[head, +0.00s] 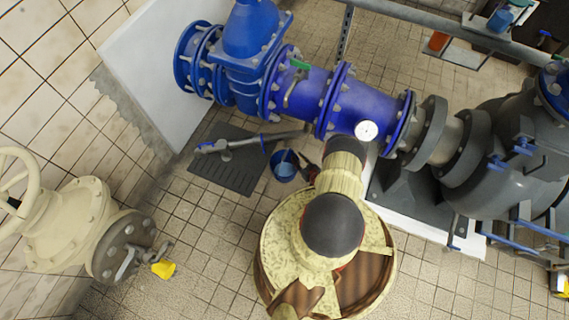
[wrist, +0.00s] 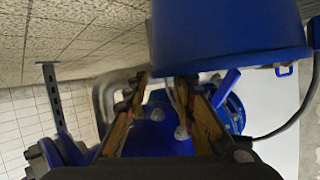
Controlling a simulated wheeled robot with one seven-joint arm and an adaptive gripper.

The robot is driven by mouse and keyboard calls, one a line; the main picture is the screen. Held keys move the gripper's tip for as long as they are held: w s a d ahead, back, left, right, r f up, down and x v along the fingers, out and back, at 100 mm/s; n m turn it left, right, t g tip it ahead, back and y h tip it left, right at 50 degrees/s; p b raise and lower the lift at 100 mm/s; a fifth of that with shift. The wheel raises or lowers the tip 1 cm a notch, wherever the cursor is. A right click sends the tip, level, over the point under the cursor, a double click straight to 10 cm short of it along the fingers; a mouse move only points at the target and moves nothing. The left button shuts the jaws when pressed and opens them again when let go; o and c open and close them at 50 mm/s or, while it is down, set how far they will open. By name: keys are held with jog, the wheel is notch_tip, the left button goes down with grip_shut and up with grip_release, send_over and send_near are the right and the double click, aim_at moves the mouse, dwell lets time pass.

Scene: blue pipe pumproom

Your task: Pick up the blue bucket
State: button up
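The blue bucket (head: 283,170) stands on the floor below the blue pipe, beside the right edge of a dark mat. In the wrist view, the bucket (wrist: 225,35) looms large at the top, with the picture upside down and its rim along the lower edge. A thin dark curved line at its right looks like its handle. My gripper (head: 309,165) is just right of the bucket in the head view, partly hidden by my arm. In the wrist view, my gripper (wrist: 162,82) has its fingers apart with nothing between them. I cannot tell whether a finger touches the rim.
The blue pipe (head: 310,92) with flanges and a gauge (head: 366,131) runs close above the bucket. The dark mat (head: 235,178) lies left of it. Tiled floor in front is clear.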

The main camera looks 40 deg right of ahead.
jog(key=shift+w+d+f, duration=0.15)
jog(key=shift+w+f, duration=0.15)
jog(key=shift+w, duration=0.3)
jog(key=shift+c, duration=0.2)
grip_shut()
dwell(0.6)
